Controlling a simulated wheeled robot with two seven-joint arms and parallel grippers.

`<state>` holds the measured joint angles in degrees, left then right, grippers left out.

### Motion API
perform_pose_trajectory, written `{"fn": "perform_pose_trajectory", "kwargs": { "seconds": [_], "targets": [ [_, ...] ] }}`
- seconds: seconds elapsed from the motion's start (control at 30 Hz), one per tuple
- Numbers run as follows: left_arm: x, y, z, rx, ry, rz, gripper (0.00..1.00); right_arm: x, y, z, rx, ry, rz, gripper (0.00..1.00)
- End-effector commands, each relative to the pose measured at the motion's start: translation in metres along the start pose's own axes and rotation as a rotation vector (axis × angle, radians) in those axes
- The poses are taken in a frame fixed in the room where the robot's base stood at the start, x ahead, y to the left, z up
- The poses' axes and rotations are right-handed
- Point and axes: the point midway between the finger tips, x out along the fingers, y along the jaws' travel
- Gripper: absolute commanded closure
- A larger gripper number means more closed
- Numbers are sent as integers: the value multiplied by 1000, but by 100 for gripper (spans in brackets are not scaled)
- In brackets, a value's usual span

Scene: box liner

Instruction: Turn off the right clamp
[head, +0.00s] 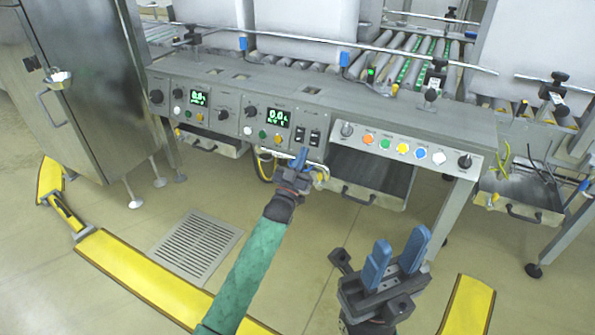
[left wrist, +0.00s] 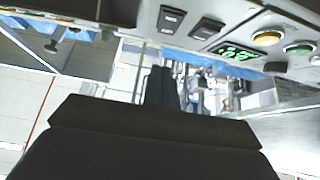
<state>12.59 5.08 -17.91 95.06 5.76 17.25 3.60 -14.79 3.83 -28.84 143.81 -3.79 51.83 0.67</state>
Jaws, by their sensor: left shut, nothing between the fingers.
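Two black rocker switches sit side by side on the grey control panel, a left one (head: 300,134) and a right one (head: 314,138). Their labels are too small to read. Both also show at the top of the left wrist view, where the panel appears turned around: the right switch (left wrist: 172,18) and the left switch (left wrist: 207,28). My left gripper (head: 300,158) is shut and empty, just below the switches in the head view. I cannot tell whether it touches the panel. My right gripper (head: 396,256) has its blue fingers apart, empty, at the lower right.
A green display (head: 278,118) and several buttons lie left of the switches. A row of coloured buttons (head: 403,148) is to the right. An open drawer (head: 365,185) juts out below the panel. Yellow barriers (head: 130,270) stand on the floor.

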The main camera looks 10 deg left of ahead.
Motion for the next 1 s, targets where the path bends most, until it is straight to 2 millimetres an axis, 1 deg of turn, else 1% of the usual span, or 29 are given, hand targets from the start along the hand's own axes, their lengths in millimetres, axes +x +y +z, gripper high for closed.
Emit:
{"fn": "perform_pose_trajectory", "kwargs": {
  "seconds": [0.03, 0.17, 0.2, 0.4, 0.6, 1.0],
  "targets": [
    [9, 0, 1, 0, 3, 0, 100, -4, 0, 0, -1, -3, -2, 64],
    [30, 0, 1, 0, 2, 0, 100, -10, -1, 1, -4, -8, -7, 64],
    [32, 0, 9, 0, 0, 0, 100, -14, -1, 1, -5, -9, -9, 64],
    [48, 0, 23, 0, -1, 0, 100, -22, -3, 2, -12, -21, -24, 64],
    [54, 0, 29, 0, -1, 0, 100, -25, -4, 4, -14, -30, -30, 64],
    [55, 0, 28, 0, -3, 0, 100, -23, -4, 4, -13, -29, -31, 64]
  ]
}}
